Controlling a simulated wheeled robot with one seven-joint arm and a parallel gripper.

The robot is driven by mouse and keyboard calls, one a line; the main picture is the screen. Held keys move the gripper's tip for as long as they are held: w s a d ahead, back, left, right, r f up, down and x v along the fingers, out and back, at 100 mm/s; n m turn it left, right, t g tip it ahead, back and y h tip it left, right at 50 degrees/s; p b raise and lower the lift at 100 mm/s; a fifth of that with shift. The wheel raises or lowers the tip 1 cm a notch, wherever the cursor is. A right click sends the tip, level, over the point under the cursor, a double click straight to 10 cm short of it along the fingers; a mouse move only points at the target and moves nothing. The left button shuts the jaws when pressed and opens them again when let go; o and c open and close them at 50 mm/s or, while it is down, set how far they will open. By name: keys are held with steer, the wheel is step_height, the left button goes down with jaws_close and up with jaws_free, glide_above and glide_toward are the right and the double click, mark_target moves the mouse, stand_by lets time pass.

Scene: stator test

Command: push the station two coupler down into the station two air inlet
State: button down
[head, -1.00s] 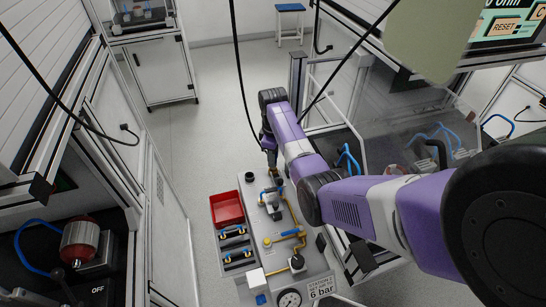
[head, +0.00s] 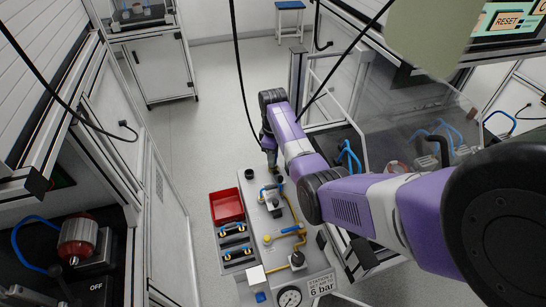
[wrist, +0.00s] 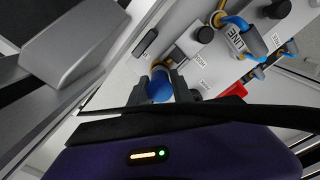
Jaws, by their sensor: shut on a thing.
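My gripper (wrist: 167,84) is shut on a blue rounded part, which appears to be the station two coupler (wrist: 160,91); it sits between the two grey fingers. In the head view my gripper (head: 271,168) points down at the far end of the grey station two panel (head: 255,215). The coupler is hard to make out there. The station two air inlet cannot be told apart; whatever is below the coupler is hidden by the coupler and fingers. I cannot tell whether the coupler touches the panel.
Blue-handled fittings and yellow pipe (head: 292,212) stand near the gripper on the panel. A red tray (head: 227,206) is at its left, and a pressure gauge (head: 289,298) at the near end. A dark cable (head: 240,70) hangs behind. Open floor lies to the left.

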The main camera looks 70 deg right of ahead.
steer(key=shift+f+b, duration=0.3)
steer(key=shift+f, duration=0.25)
steer(key=c, duration=1)
jaws_free()
steer(key=shift+a, duration=0.1)
step_height(320, 180, up, 8)
